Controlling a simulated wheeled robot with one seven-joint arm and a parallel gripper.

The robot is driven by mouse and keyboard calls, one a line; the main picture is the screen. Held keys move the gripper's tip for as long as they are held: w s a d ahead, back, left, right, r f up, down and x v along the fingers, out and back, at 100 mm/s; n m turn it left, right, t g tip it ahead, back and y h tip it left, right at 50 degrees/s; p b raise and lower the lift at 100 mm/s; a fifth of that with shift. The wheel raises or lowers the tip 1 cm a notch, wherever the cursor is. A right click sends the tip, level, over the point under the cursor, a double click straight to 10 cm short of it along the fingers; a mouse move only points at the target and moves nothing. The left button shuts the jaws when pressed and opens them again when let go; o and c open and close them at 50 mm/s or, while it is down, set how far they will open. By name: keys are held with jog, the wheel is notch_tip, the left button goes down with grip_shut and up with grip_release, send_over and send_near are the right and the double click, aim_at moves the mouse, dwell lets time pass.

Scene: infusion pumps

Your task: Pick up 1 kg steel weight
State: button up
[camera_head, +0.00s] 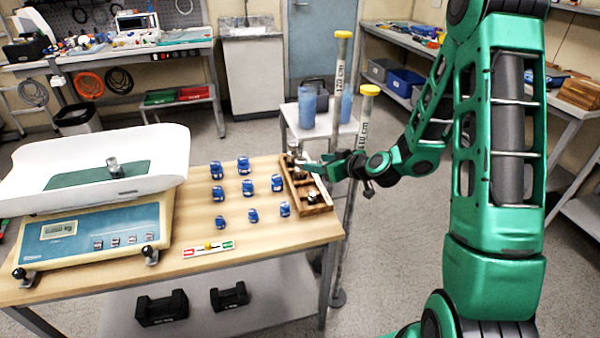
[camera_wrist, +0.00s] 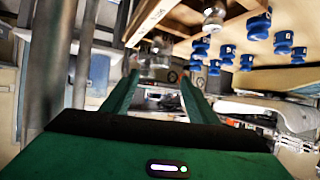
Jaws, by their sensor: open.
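A wooden tray (camera_head: 319,209) with compartments stands at the right end of the table and holds several steel weights. A shiny steel weight (camera_head: 294,158) is at its far end, close to my gripper (camera_head: 310,166). In the wrist view, my gripper (camera_wrist: 160,78) is open, and a blurred shiny metal weight (camera_wrist: 155,57) appears between or just beyond the fingertips. I cannot tell whether they touch it. Another steel weight (camera_wrist: 213,22) shows to the right in the tray. No mass marking is readable on the steel weights.
Several blue weights (camera_head: 246,187) stand on the table left of the tray. A baby scale (camera_head: 95,235) fills the table's left. A small cart (camera_head: 320,127) with blue containers stands behind.

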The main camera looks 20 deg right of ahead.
aim_at(301, 160)
jog(key=x, duration=1)
jog(key=shift+w+a+f, duration=0.1)
jog(key=shift+w+f, duration=0.1)
jog(key=shift+w, duration=0.05)
grip_shut()
jog(key=shift+r, duration=0.1)
